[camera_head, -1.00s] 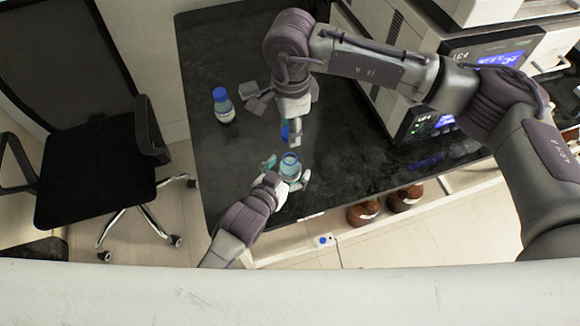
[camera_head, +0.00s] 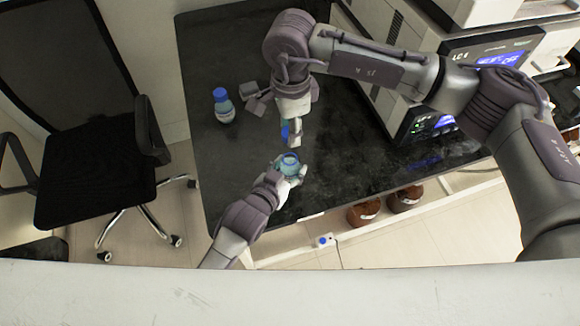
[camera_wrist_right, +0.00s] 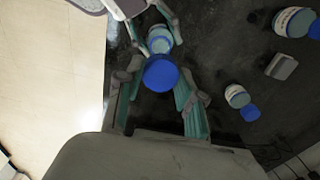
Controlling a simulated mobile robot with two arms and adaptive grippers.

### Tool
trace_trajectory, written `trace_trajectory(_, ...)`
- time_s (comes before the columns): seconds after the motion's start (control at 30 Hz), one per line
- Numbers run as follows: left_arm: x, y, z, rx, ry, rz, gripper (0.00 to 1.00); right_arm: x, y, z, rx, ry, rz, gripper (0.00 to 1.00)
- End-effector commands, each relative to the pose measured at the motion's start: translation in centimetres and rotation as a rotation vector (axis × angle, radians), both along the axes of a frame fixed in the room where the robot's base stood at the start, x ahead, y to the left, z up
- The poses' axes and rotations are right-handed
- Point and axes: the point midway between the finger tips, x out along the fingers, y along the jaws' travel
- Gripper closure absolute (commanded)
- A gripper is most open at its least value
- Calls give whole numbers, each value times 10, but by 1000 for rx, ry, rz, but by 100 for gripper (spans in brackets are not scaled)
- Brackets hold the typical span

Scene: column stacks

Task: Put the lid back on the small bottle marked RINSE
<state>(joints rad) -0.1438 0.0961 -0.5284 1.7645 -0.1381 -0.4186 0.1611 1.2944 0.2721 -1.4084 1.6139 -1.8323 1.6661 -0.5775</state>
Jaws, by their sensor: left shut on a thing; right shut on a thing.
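The small open bottle (camera_head: 289,159) with a blue ring at its neck stands near the front of the black bench. My left gripper (camera_head: 290,171) is shut around its body. My right gripper (camera_head: 290,134) is shut on a blue lid (camera_head: 285,128), held above and a little behind the bottle in the head view. In the right wrist view the lid (camera_wrist_right: 160,71) sits between the fingers, and the bottle (camera_wrist_right: 160,41) shows just beyond it, partly covered. The lid and bottle look apart. No marking on the bottle is readable.
A blue-capped bottle (camera_head: 223,106) stands at the bench's left, near a grey block (camera_head: 248,90). The right wrist view also shows another small labelled bottle (camera_wrist_right: 236,96) with a blue cap. An instrument (camera_head: 440,95) stands at right. The bench's front edge is close to the left gripper.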

Motion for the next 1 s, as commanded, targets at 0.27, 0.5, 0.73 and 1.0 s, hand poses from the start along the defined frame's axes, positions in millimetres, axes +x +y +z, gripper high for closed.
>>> trace_trajectory(0.27,0,0,0,0,0,0,100,-1,0,-26,-2,3,-1,75)
trace_trajectory(0.5,0,0,0,0,0,0,100,0,0,-50,-1,-1,0,75)
trace_trajectory(0.73,0,0,0,0,0,0,100,0,0,-50,-1,-1,0,75)
trace_trajectory(1.0,0,0,0,0,0,0,100,0,0,-51,-1,-1,0,75)
